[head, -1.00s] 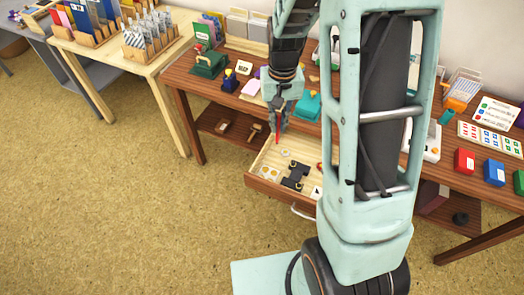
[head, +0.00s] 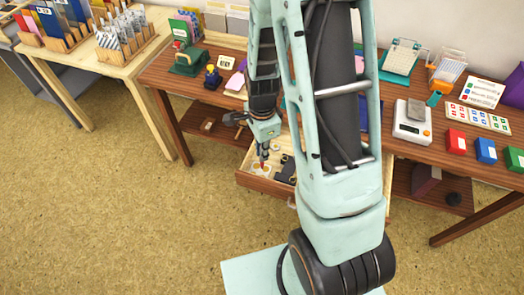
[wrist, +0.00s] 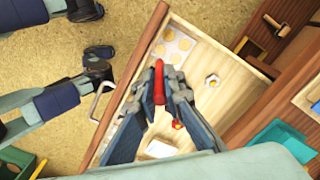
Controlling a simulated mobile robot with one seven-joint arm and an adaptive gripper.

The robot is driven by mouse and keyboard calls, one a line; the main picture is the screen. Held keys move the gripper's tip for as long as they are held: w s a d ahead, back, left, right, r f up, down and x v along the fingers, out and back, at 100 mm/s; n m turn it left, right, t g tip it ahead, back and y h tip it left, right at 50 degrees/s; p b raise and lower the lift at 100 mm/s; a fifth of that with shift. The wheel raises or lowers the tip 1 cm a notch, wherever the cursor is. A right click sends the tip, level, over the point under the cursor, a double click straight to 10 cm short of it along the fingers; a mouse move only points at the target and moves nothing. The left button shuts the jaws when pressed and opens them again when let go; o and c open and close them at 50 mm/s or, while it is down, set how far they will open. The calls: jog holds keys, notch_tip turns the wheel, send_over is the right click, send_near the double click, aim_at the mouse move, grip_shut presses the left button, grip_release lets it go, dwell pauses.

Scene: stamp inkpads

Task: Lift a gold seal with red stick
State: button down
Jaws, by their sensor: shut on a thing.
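My gripper (wrist: 168,92) is shut on a red stick (wrist: 159,82) that points down over the open wooden drawer. In the head view my gripper (head: 263,150) is low over the drawer's left part. Round gold seals lie on a pale sheet (wrist: 177,46) in the drawer, just beyond the stick's tip in the wrist view. Another gold piece (wrist: 212,80) lies apart to the right. I cannot tell whether the stick touches a seal; no seal is clearly raised.
The drawer's front wall (wrist: 125,90) and handle (wrist: 99,103) are near the gripper.

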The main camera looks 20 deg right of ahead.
aim_at(262, 166)
jog(key=shift+f+b, duration=2.2)
jog(key=shift+f, duration=0.75)
jog(key=shift+f+b, duration=0.45)
jog(key=shift+f, duration=0.1)
jog(key=shift+r+p, duration=2.8)
jog(key=shift+r, duration=0.75)
